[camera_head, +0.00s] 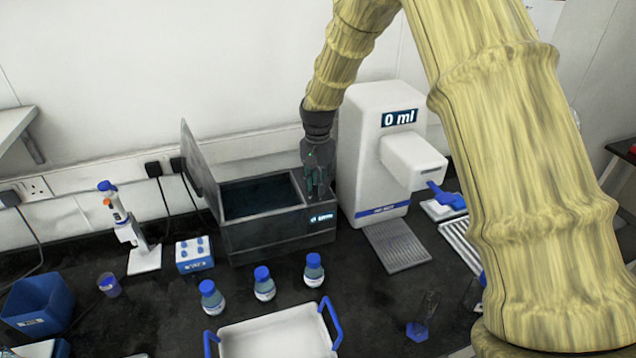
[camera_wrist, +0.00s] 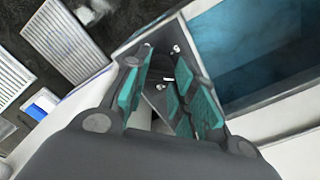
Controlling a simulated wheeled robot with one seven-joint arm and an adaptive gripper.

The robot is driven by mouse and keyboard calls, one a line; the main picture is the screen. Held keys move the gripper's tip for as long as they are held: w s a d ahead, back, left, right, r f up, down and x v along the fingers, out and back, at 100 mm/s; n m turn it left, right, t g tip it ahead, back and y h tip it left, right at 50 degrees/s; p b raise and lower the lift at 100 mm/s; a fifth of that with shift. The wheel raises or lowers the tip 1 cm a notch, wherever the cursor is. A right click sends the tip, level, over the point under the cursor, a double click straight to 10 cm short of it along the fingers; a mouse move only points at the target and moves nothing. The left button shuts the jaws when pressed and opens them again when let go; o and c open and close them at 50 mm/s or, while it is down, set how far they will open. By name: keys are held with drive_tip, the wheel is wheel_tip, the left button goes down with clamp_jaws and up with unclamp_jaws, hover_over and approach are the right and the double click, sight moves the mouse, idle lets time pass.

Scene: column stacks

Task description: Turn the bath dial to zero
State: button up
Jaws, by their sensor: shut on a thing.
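The bath (camera_head: 265,235) is a dark grey box with its lid (camera_head: 200,165) raised at the left and dark liquid inside. A small lit display (camera_head: 321,218) is on its front right, too small to read. My gripper (camera_head: 318,192) reaches down onto the right end of the bath's top, beside the basin. In the wrist view its teal-padded fingers (camera_wrist: 170,95) are closed around the bath dial, which they mostly hide. I cannot tell the dial's setting. The blue basin (camera_wrist: 255,55) shows beside the fingers at the upper right.
A white dispenser (camera_head: 368,150) reading "0 ml" stands close to the right of my gripper, with a drip tray (camera_head: 398,246) before it. Several blue-capped bottles (camera_head: 264,284) and a white tray (camera_head: 280,338) stand in front. A pipette stand (camera_head: 145,258) is at left.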

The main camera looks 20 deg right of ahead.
drive_tip(key=n, duration=0.3)
drive_tip(key=shift+w+n+b, duration=0.1)
drive_tip(key=shift+n+b, duration=0.2)
drive_tip(key=shift+b, duration=0.1)
drive_tip(key=n, duration=0.3)
drive_tip(key=shift+n, duration=0.4)
drive_tip(key=n+b, duration=0.1)
drive_tip(key=n, duration=0.5)
drive_tip(key=shift+a, duration=0.1)
drive_tip(key=n, duration=0.3)
drive_tip(key=shift+n, duration=0.4)
drive_tip(key=n, duration=0.3)
drive_tip(key=shift+a+n, duration=0.1)
drive_tip(key=shift+n, duration=0.3)
drive_tip(key=n+p, duration=0.1)
drive_tip(key=n, duration=0.3)
drive_tip(key=shift+s+n, duration=0.2)
drive_tip(key=shift+n, duration=1)
drive_tip(key=shift+a+f, duration=0.1)
